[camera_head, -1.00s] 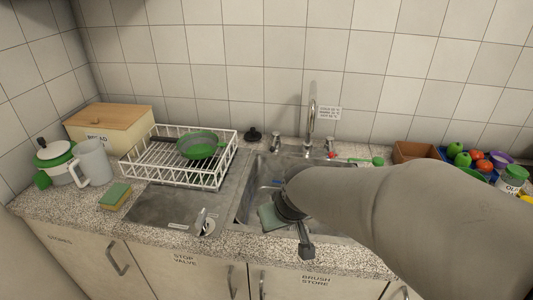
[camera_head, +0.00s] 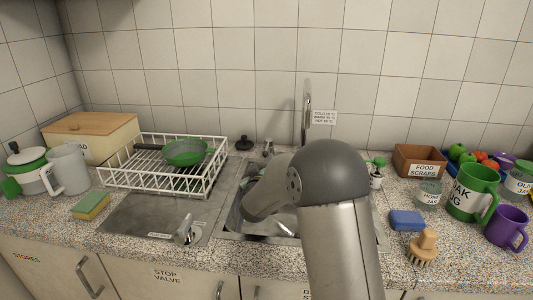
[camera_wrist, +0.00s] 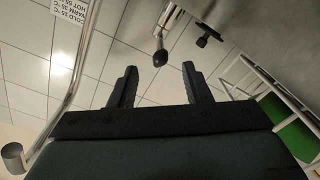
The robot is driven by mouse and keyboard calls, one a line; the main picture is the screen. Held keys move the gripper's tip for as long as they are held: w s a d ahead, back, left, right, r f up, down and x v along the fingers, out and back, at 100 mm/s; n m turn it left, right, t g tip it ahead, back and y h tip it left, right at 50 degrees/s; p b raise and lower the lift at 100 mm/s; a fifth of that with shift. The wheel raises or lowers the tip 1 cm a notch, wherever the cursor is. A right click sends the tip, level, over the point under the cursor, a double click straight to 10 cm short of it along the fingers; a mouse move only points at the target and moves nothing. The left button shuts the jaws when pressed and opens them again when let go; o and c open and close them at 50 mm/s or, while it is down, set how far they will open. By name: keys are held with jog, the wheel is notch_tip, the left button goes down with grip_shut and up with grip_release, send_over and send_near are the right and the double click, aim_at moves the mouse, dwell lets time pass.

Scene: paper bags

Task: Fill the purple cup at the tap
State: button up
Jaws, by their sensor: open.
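The purple cup (camera_head: 505,228) stands on the counter at the far right in the head view, beside the large green jug (camera_head: 470,193). The tap (camera_head: 307,112) rises behind the sink (camera_head: 232,222); its curved pipe also shows at the left in the wrist view (camera_wrist: 62,105). My gripper (camera_wrist: 160,82) is open, with nothing between its fingers. In the head view it is hidden behind my arm over the sink. In the wrist view a dark-ended tap handle (camera_wrist: 160,56) shows beyond the fingers. My arm hides much of the sink.
A blue sponge (camera_head: 407,220), a brush (camera_head: 424,247), a jar (camera_head: 429,192) and a food scraps box (camera_head: 419,161) are on the right counter, which has some free room in front.

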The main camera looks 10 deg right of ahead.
aim_at(266, 150)
jog(key=x, duration=0.8)
jog(key=shift+w+p, duration=0.1)
jog(key=shift+p, duration=0.3)
jog(key=shift+c, duration=0.3)
grip_shut()
